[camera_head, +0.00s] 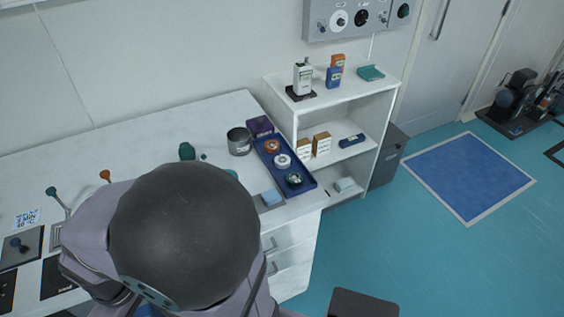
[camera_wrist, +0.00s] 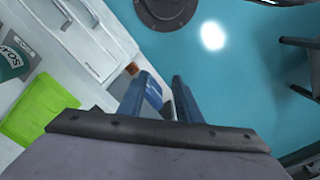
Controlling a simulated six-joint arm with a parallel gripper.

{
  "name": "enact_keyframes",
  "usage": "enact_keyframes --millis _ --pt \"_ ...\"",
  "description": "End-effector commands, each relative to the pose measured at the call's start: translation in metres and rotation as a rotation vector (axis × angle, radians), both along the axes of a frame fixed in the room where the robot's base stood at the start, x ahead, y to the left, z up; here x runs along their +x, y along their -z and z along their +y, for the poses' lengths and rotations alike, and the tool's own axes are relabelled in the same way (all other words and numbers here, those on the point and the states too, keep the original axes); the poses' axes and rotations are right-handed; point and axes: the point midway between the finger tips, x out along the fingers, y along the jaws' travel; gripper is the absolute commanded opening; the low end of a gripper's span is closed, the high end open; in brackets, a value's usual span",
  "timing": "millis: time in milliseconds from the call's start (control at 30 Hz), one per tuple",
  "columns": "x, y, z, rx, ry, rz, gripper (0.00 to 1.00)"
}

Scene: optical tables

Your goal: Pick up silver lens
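A long blue tray (camera_head: 265,162) lies on the white bench in the head view, with three round lens-like pieces in a row. The middle one is the pale silver lens (camera_head: 282,161). An orange-brown one (camera_head: 271,146) lies behind it and a dark one with a teal middle (camera_head: 294,180) lies in front. My gripper (camera_wrist: 161,84) shows two blue fingers apart in the wrist view, with no lens seen between them. The fingers point toward the drawer fronts and floor. In the head view my arm hides the gripper. The wrist view does not show the tray or lenses.
A grey metal cup (camera_head: 239,141) and a purple box (camera_head: 260,126) stand close to the tray. A light-blue block (camera_head: 270,198) sits left of its near end. A white shelf unit (camera_head: 335,92) rises right of the tray. A bright green item (camera_wrist: 38,110) shows in the wrist view.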

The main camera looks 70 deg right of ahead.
Motion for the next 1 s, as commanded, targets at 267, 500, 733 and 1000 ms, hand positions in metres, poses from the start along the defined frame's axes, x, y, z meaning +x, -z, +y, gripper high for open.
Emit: enact_keyframes --millis 267,500,733,1000 --pt "0.0 0.0 0.0 0.0 0.0 0.0 0.31" --pt "0.0 0.0 0.0 0.0 0.0 0.0 0.58" --pt "0.0 0.0 0.0 0.0 0.0 0.0 0.64" --pt "0.016 -0.006 -0.009 0.0 0.058 0.0 0.64"
